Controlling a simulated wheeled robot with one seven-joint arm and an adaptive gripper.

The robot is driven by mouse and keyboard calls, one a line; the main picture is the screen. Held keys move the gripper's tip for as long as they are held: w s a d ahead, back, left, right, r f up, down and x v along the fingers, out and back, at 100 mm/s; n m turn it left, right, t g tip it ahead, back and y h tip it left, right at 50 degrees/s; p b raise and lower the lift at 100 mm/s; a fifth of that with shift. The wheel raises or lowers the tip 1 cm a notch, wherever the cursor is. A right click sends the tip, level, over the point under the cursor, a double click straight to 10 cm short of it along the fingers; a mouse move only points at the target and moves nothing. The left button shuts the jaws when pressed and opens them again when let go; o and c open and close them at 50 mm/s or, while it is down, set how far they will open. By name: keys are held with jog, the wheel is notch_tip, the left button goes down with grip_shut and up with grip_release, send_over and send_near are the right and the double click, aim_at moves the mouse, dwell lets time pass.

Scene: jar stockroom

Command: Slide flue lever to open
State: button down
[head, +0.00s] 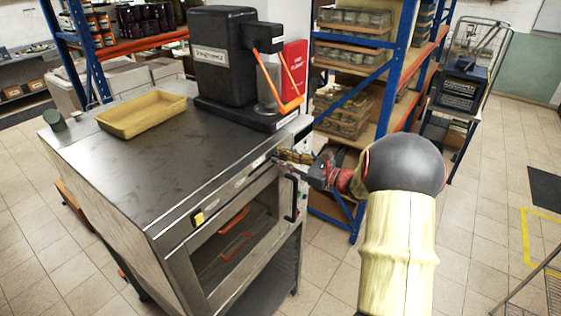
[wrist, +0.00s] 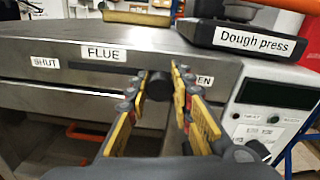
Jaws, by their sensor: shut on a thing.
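The flue lever (wrist: 158,86) is a dark round knob on the steel front of the oven (head: 120,165). In the wrist view it sits at the right end of the dark slot (wrist: 100,68), beside the OPEN label (wrist: 204,80), which a finger partly hides. The SHUT label (wrist: 45,62) is at the slot's left end, with the FLUE label (wrist: 103,52) above. My gripper (wrist: 159,80) has its yellow-padded fingers on either side of the knob, shut on it. In the head view my gripper (head: 281,156) is at the oven's upper front edge; the knob is not clear there.
The dough press (head: 225,60) and a yellow tray (head: 142,115) stand on the oven top. A control panel (wrist: 271,105) is right of the lever. A black door handle (head: 291,198) is below my gripper.

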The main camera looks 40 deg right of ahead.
jog(key=c, duration=1.5)
grip_release()
jog(key=shift+w+d, duration=0.1)
jog(key=shift+d, duration=0.15)
jog(key=shift+c, duration=0.2)
jog(key=v, duration=1.2)
